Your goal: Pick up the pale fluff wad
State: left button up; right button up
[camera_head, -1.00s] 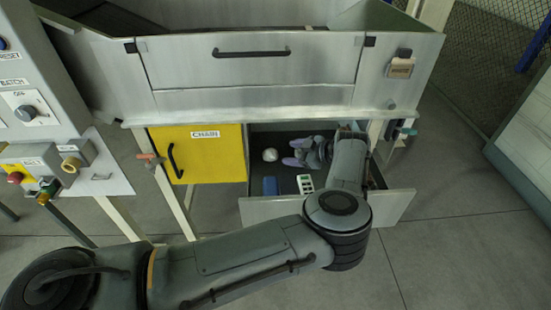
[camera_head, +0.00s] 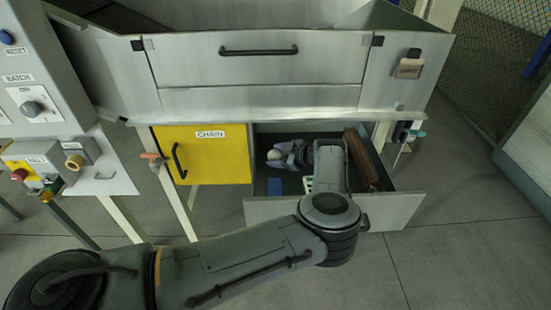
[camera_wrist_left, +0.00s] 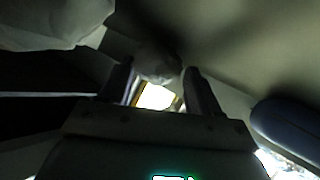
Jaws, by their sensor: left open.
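The pale fluff wad (camera_head: 274,155) is a small whitish lump at the left of the open drawer, below the steel hopper. My left gripper (camera_head: 283,155) reaches into the drawer from the right, open, with its fingertips at the wad. In the left wrist view the wad (camera_wrist_left: 158,62) shows between and just beyond the two open fingers (camera_wrist_left: 160,85). I cannot tell whether either finger touches it. My right gripper is not in view.
The drawer (camera_head: 392,212) also holds a blue item (camera_head: 274,187), a white and green item (camera_head: 308,183) partly behind my arm, and a long brown item (camera_head: 361,160) at the right. A yellow CHAIN door (camera_head: 205,160) is to the left, and the steel hopper (camera_head: 250,75) overhangs.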

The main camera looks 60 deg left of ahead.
pick_arm(q)
jog(key=c, duration=0.8)
jog(key=shift+r, duration=0.1)
